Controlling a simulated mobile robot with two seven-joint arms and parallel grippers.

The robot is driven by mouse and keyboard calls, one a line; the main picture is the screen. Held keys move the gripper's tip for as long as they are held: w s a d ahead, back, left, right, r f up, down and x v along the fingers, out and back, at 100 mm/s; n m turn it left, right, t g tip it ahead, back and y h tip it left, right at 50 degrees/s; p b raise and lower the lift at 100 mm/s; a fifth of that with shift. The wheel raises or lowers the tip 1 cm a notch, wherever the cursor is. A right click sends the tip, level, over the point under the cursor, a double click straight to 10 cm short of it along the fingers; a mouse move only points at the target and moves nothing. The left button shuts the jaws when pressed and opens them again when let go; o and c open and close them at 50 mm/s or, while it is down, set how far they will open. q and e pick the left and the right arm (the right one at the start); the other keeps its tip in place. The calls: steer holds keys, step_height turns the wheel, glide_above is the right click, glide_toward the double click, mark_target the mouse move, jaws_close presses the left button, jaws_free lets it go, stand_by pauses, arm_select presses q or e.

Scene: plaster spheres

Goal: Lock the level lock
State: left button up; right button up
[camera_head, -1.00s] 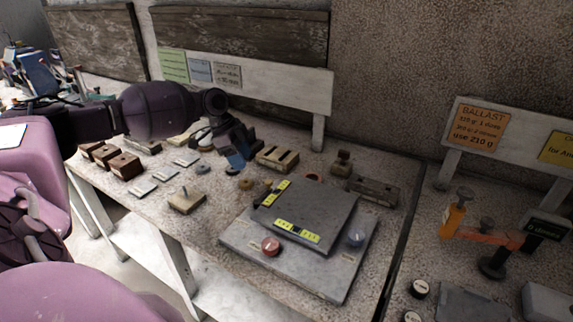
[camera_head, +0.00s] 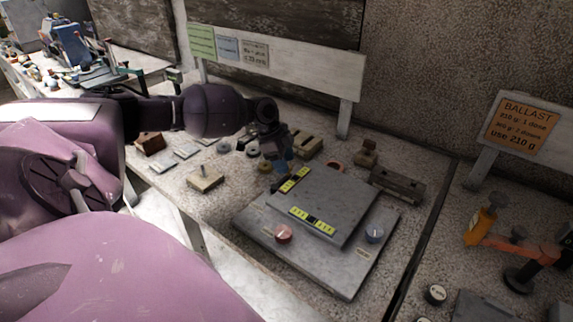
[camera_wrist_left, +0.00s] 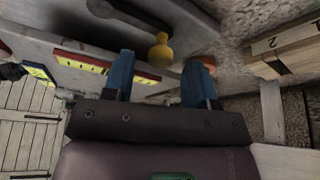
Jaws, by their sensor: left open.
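The levelling device is a grey tilted top plate (camera_head: 335,195) on a grey base plate (camera_head: 262,240). Two yellow-green vials, a front one (camera_head: 312,220) and a left one (camera_head: 295,180), lie along its edges. My left gripper (camera_head: 279,166) is open at the plate's far left corner. In the left wrist view, a dark lever with a yellow knob (camera_wrist_left: 160,50) shows just beyond and between the blue fingertips of this gripper (camera_wrist_left: 163,60). Contact cannot be told. My right gripper is out of view.
Wooden blocks, including a slotted one (camera_head: 308,147), stand close behind the gripper. A small block with a peg (camera_head: 205,178) lies to the left. An orange-armed device (camera_head: 500,245) stands on the right table, past a gap.

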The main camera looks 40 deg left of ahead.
arm_select(q)
steer(key=shift+w+d+f, duration=0.15)
steer(key=shift+d+f, duration=0.1)
steer(key=shift+f, duration=0.4)
jaws_close()
